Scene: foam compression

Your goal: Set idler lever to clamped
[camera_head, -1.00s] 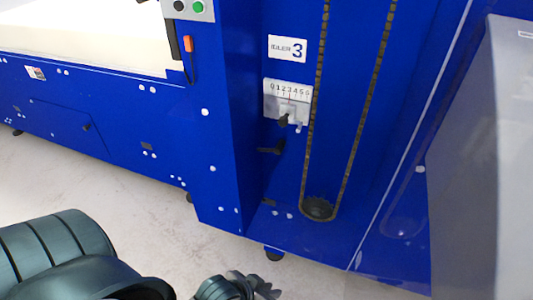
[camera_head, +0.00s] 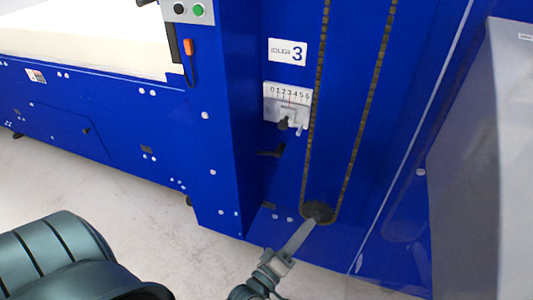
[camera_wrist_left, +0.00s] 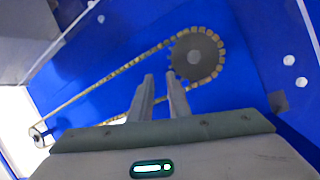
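A small black lever (camera_head: 270,153) sticks out roughly level to the left on the blue panel, below the white scale plate (camera_head: 288,104). The plate is numbered 0 to 6 and has a dark knob (camera_head: 283,124) under it. A label reading IDLER 3 (camera_head: 287,52) is above. My left gripper (camera_head: 308,226) is low in front of the chain's bottom sprocket, below and right of the lever and apart from it. In the left wrist view its two fingers (camera_wrist_left: 160,77) are parted with a gap, nothing between them, pointing near the sprocket (camera_wrist_left: 197,56). I cannot make out the lever there.
A chain loop (camera_head: 358,130) runs up the panel right of the scale. A blue column (camera_head: 220,130) stands left of the recess. A grey panel (camera_head: 470,190) is at the right. Pale floor (camera_head: 150,220) is open in front.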

